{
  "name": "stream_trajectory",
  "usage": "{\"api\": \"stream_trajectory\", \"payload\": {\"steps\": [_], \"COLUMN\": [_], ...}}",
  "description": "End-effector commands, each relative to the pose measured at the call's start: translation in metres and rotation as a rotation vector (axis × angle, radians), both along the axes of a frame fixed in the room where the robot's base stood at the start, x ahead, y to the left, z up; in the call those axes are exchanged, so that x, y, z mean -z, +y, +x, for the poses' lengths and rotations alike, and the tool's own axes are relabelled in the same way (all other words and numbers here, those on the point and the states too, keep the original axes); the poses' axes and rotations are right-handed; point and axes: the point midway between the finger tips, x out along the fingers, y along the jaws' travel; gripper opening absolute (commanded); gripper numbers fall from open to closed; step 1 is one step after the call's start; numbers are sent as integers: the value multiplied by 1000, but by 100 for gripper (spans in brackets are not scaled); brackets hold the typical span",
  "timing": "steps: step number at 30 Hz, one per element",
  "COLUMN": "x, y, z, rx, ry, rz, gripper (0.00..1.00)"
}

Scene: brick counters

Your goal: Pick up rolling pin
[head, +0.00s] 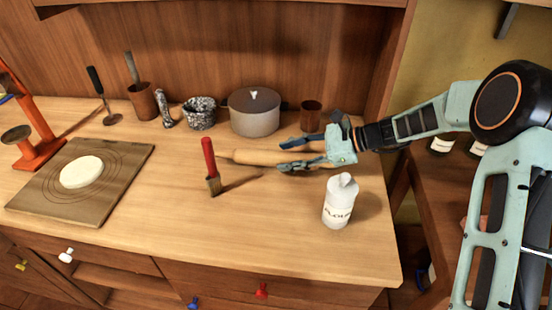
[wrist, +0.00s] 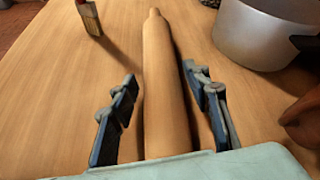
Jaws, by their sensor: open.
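The rolling pin (head: 262,157) is pale wood and lies on the counter, running left to right in the head view. Its right part is hidden by my gripper there. In the wrist view the rolling pin (wrist: 163,85) runs away from me between the two fingers. My gripper (head: 282,154) is open, with one finger on each side of the pin; it also shows in the wrist view (wrist: 160,88). The fingers look apart from the pin, with a gap on both sides. Whether they touch the counter I cannot tell.
A white flour bottle (head: 340,201) stands in front of my gripper. A grey pot (head: 254,112) and a brown cup (head: 311,114) stand behind. A board (head: 120,180) with dough lies left. The front middle counter is clear.

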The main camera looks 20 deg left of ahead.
Motion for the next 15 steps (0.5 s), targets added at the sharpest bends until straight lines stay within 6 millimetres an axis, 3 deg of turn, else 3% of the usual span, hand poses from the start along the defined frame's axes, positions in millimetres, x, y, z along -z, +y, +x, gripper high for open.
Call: {"api": "stream_trajectory", "payload": {"steps": [4,11,15], "x": [9,11,11], "y": [19,22,22], "z": [-5,-5,-5], "rx": [-1,0,0], "ry": [2,0,0], "rz": [0,0,0], "gripper": [44,44,31]}}
